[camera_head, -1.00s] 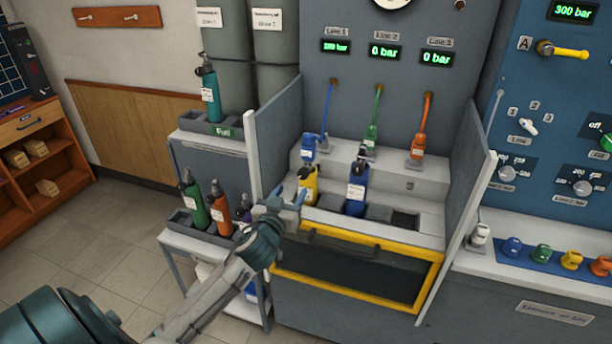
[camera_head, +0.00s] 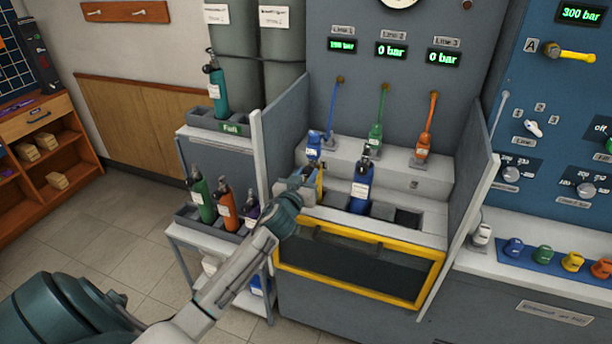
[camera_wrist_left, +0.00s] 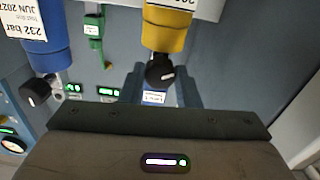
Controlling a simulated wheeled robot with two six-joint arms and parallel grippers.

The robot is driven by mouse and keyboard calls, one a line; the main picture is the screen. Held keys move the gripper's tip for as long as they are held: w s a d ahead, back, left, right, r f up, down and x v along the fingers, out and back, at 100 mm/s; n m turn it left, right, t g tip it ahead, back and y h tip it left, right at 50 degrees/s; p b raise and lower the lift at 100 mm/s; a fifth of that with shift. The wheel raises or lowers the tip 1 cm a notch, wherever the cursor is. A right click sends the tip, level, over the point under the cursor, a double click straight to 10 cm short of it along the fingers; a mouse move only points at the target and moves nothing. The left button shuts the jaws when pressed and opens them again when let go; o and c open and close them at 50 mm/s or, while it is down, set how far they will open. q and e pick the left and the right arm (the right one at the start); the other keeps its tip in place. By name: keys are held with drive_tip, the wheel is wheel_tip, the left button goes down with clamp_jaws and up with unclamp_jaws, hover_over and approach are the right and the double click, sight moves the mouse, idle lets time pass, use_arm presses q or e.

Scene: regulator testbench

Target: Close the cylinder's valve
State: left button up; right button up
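A yellow cylinder (camera_head: 320,183) stands upright in the left slot of the bench, mostly hidden behind my left gripper (camera_head: 306,178). In the left wrist view the yellow cylinder (camera_wrist_left: 166,32) has a black valve knob (camera_wrist_left: 159,72) facing me. My left gripper (camera_wrist_left: 161,84) is open there, with one finger on either side just by the knob; I cannot tell whether they touch it. A blue cylinder (camera_head: 361,188) stands to the right, and its black knob (camera_wrist_left: 35,92) shows at the left of the wrist view. My right gripper is not in view.
Blue, green and orange hoses with connectors (camera_head: 376,133) hang behind the cylinders. Side panels (camera_head: 283,137) flank the bench, with a yellow-framed window (camera_head: 350,262) below. A cart (camera_head: 212,236) with several cylinders stands close on the left.

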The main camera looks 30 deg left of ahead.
use_arm(q)
drive_tip(key=shift+c, duration=1.3)
